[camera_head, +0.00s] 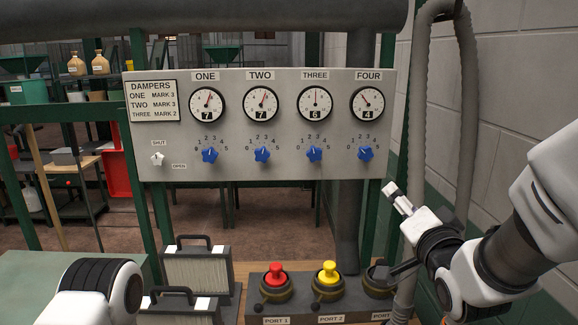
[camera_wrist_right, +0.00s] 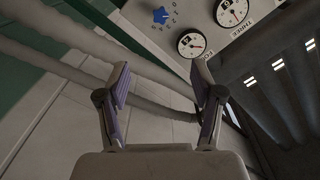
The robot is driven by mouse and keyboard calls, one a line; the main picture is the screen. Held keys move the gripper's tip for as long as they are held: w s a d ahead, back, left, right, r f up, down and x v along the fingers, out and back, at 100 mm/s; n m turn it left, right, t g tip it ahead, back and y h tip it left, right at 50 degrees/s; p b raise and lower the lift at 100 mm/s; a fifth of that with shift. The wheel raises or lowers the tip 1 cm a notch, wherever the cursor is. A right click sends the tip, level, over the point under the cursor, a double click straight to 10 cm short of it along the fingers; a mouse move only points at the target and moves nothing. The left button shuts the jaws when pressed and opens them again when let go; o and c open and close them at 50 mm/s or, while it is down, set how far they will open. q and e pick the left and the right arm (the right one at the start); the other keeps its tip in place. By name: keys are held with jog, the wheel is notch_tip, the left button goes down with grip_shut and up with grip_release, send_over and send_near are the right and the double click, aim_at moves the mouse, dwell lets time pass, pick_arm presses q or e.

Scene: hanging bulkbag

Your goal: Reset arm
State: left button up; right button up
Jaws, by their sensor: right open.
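My right arm comes in from the right in the head view. Its gripper (camera_head: 396,228) is in front of the right end of the grey damper panel (camera_head: 230,165), below dial FOUR. In the right wrist view the same gripper (camera_wrist_right: 161,84) has its two purple-padded fingers spread apart, with nothing between them. A grey hose (camera_wrist_right: 150,112) passes behind the fingers in that view. A white and black part of my left arm shows at the bottom left of the head view. The left gripper itself is out of frame.
The panel carries several dials, blue star knobs (camera_head: 262,155) and a white shut/open knob (camera_head: 158,159). Below stand a red-topped port (camera_head: 276,280), a yellow-topped port (camera_head: 328,280) and filter cartridges (camera_head: 197,268). A grey hose (camera_head: 420,110) hangs by the right wall.

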jog(key=s+d+f+n+g, duration=0.1)
jog(key=s+f+g, duration=0.2)
jog(key=f, duration=0.8)
jog(key=s+d+f+n+g, duration=0.1)
jog(key=s+f+n+g, duration=0.15)
jog(key=f, duration=0.85)
jog(key=s+d+f+g, duration=0.1)
jog(key=s+f+g, duration=0.25)
jog(key=f, duration=0.75)
jog(key=s+f+n+g, duration=0.2)
jog(key=s+f+g, duration=0.2)
jog(key=s+f, duration=0.5)
jog(key=s+d+f+n+g, duration=0.1)
jog(key=s+f+g, duration=0.4)
jog(key=s+f, duration=0.5)
jog(key=s+n, duration=0.1)
jog(key=s, duration=0.4)
jog(key=shift+s+d+f+n+h, duration=0.15)
jog(key=shift+s+d+n+h, duration=0.15)
jog(key=shift+n, duration=0.05)
